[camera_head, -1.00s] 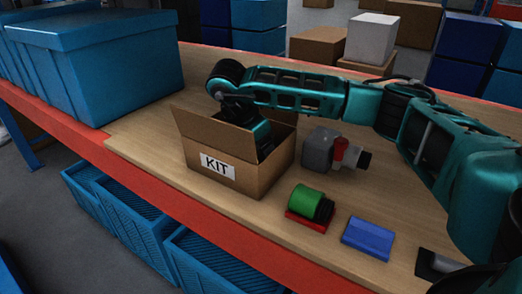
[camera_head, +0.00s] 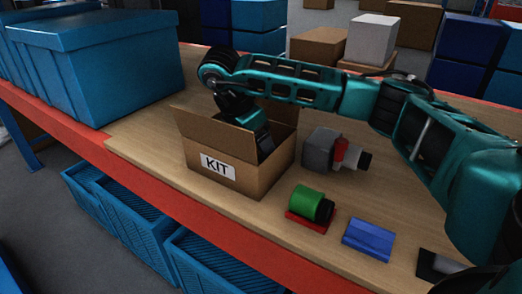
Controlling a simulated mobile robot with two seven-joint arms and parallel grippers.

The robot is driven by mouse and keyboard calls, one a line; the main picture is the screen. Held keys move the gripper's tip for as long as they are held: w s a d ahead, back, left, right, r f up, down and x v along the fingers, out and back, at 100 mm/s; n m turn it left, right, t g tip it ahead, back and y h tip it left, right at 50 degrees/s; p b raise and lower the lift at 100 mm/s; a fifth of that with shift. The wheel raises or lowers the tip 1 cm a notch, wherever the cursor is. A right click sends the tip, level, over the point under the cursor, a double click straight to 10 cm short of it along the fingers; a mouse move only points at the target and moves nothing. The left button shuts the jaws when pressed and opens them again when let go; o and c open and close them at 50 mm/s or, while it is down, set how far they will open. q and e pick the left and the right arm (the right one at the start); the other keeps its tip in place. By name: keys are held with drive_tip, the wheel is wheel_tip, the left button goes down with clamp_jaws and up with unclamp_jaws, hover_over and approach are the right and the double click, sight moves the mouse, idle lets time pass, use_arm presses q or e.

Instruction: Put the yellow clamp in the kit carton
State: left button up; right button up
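The kit carton (camera_head: 253,179) is an open brown box with a "KIT" label, standing on the wooden bench top with its flaps up. My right arm comes in from the right, and my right gripper (camera_head: 264,145) points down into the carton. Its fingertips are hidden behind the carton's wall, so I cannot see whether it is open or shut, or whether it holds anything. The yellow clamp is not visible anywhere in the view. My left gripper is not in view.
On the bench right of the carton are a grey block with a red and black part (camera_head: 327,151), a green cylinder on a red base (camera_head: 308,204), a blue block (camera_head: 368,239) and a black-and-white item (camera_head: 437,264). A large blue bin (camera_head: 98,70) stands at left.

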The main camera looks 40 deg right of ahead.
drive_tip(key=p+v, duration=0.2)
drive_tip(key=v, duration=0.7)
